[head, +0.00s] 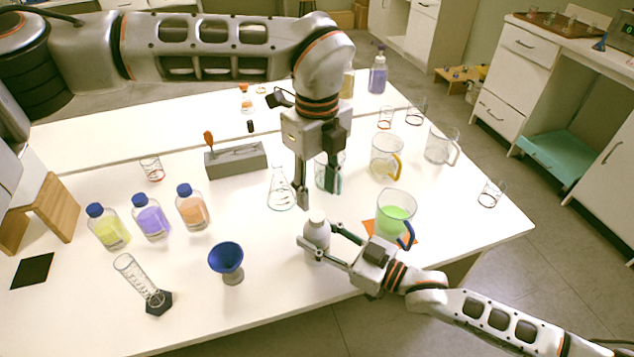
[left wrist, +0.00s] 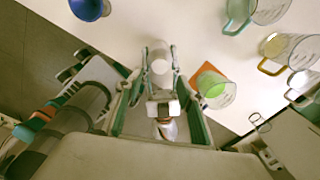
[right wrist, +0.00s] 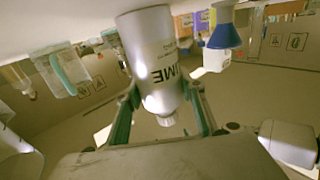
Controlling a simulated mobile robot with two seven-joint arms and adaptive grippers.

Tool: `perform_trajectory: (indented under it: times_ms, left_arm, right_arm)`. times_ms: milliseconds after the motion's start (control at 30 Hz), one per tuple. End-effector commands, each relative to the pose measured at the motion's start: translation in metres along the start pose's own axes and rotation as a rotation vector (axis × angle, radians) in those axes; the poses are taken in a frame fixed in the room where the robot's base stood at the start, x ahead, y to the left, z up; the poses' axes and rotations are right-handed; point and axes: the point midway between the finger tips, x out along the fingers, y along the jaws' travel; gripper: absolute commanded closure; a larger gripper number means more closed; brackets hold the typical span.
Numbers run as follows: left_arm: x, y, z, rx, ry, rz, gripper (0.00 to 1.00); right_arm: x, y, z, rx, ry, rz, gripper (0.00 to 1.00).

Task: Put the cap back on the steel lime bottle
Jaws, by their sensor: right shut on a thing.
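The steel lime bottle (head: 317,238) is a pale grey cylinder, upright near the table's front edge. In the right wrist view, it (right wrist: 155,62) appears neck down with dark lettering. My right gripper (head: 326,243) is shut around its body. A narrow ribbed piece shows at its neck; I cannot tell whether it is a cap or bare thread. My left gripper (head: 303,196) points down just above the bottle. In the left wrist view, its fingers stand wide apart, with nothing seen held, and the bottle (left wrist: 160,66) shows beyond them. I cannot identify a separate cap.
A green-filled pitcher (head: 396,212) stands close right, on an orange mat (head: 372,228). A conical flask (head: 281,192) and a teal-tinted beaker (head: 320,178) stand behind. A blue funnel (head: 226,257) is to the left. Blue-capped bottles (head: 151,220) stand farther left.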

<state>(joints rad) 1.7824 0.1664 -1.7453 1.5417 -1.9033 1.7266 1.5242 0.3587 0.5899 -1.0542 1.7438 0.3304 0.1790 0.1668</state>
Motion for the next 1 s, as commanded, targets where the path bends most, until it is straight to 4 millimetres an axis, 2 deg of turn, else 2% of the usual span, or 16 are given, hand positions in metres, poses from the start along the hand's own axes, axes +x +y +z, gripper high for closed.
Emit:
perform_trajectory:
  times_ms: [400,600,867,900,1000]
  left_arm:
    - [0.059,0.001,-0.001,0.0,0.002,0.003,0.62]
    - [0.069,0.0,0.0,0.0,0.0,0.0,0.62]
    - [0.07,0.0,0.0,0.0,0.0,0.0,0.62]
    - [0.07,0.0,0.0,0.0,0.0,0.0,0.67]
    - [0.07,0.0,0.0,0.0,0.0,0.0,0.93]
  right_arm:
    - [0.0,0.0,-0.001,0.0,0.001,0.0,1.0]
    - [0.0,0.0,-0.001,0.0,0.001,0.0,1.0]
    - [0.0,0.0,-0.001,0.0,0.001,0.0,1.0]
    - [0.0,0.0,-0.001,0.0,0.001,0.0,1.0]
    - [0.0,0.0,-0.001,0.0,0.001,0.0,1.0]
